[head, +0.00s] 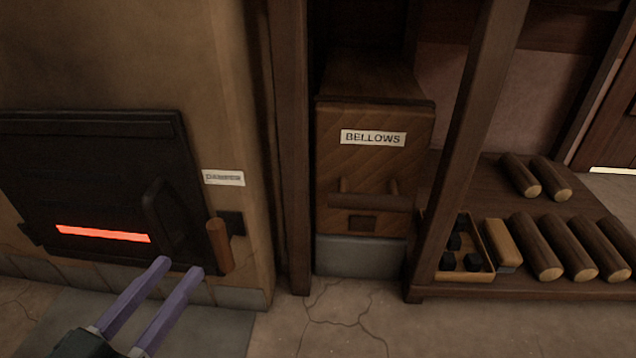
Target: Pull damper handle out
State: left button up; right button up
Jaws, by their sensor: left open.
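The damper handle (219,246) is a short brown wooden grip, nearly upright, on a dark plate at the right of the stove front. A white label (224,178), hard to read, sits above it. My left gripper (179,266) has two purple fingers, parted and empty. Its fingertips appear just left of the handle's lower end and in front of the stove's lower edge. I cannot tell how far it is from the handle in depth. My right gripper is not in view.
The black stove door (95,180) has a curved handle (162,208) and a glowing red slot (103,234). A wooden bellows box (375,170) stands behind a post (290,150). A rack at right holds logs (537,245) and a tray (487,275) of dark lumps. Floor in front is clear.

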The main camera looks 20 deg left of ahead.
aim_at(213, 238)
pick_arm(q)
jog(key=w+b, duration=0.2)
jog(key=w, duration=0.1)
jog(key=w+f+b, duration=0.1)
jog(key=w, duration=0.2)
jog(key=w+b, duration=0.2)
jog(key=w, duration=0.2)
jog(key=shift+a+f+b, duration=0.25)
jog(key=shift+f+b, duration=0.1)
jog(key=shift+f, duration=0.05)
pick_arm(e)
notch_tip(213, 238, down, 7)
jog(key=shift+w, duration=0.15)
pick_arm(q)
jog(key=shift+c, duration=0.2)
grip_shut()
